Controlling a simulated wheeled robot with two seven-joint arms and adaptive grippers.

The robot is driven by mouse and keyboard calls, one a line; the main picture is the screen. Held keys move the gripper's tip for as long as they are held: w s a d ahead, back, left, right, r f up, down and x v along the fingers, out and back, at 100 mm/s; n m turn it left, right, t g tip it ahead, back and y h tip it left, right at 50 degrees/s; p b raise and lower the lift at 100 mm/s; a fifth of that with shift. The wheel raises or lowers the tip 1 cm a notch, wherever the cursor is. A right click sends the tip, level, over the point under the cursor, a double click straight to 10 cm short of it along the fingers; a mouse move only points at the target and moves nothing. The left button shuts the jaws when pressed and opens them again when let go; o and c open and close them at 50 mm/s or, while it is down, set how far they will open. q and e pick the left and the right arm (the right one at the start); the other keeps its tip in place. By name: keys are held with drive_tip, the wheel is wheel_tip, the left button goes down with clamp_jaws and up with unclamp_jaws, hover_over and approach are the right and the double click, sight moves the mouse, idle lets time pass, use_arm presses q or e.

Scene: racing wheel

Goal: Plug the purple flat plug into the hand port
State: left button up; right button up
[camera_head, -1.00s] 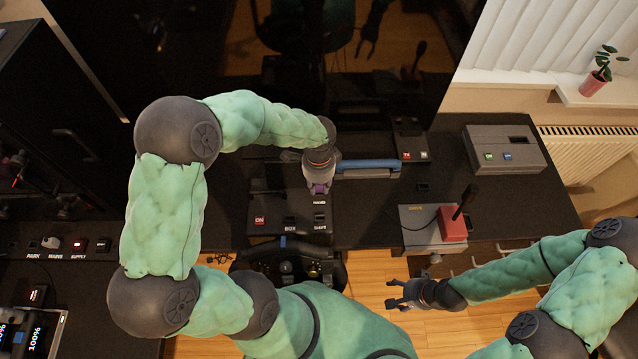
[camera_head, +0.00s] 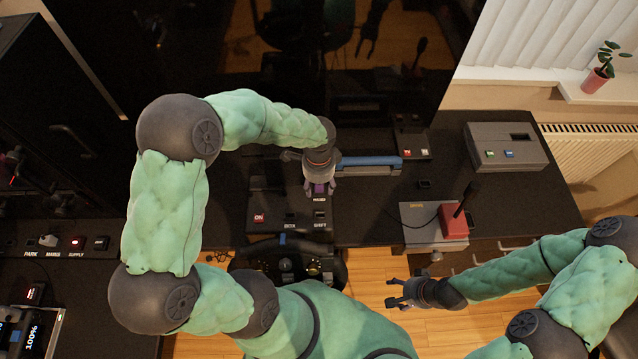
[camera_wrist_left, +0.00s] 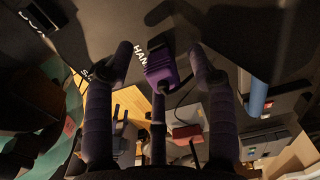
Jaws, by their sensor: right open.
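The purple flat plug (camera_wrist_left: 166,70) shows in the left wrist view, its dark end against the black panel (camera_wrist_left: 100,22) beside the HAND lettering. How deep it sits in the hand port is hidden. In the head view the plug (camera_head: 320,188) is a small purple patch between the fingers. My left gripper (camera_head: 320,190) is over the panel above SHIFT. In the left wrist view its fingers (camera_wrist_left: 163,55) stand open around the plug, with gaps on both sides. My right gripper (camera_head: 392,292) is open and empty, over the floor at the desk's front edge.
The steering wheel (camera_head: 287,262) is in front of the panel. A blue bar (camera_head: 370,163) lies just right of my left gripper. A red block with a black lever (camera_head: 453,222) stands to the right. A grey box (camera_head: 505,148) is at the back right.

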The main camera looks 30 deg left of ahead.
use_arm(q)
wheel_tip(320, 180, up, 12)
idle(0.7)
idle(0.4)
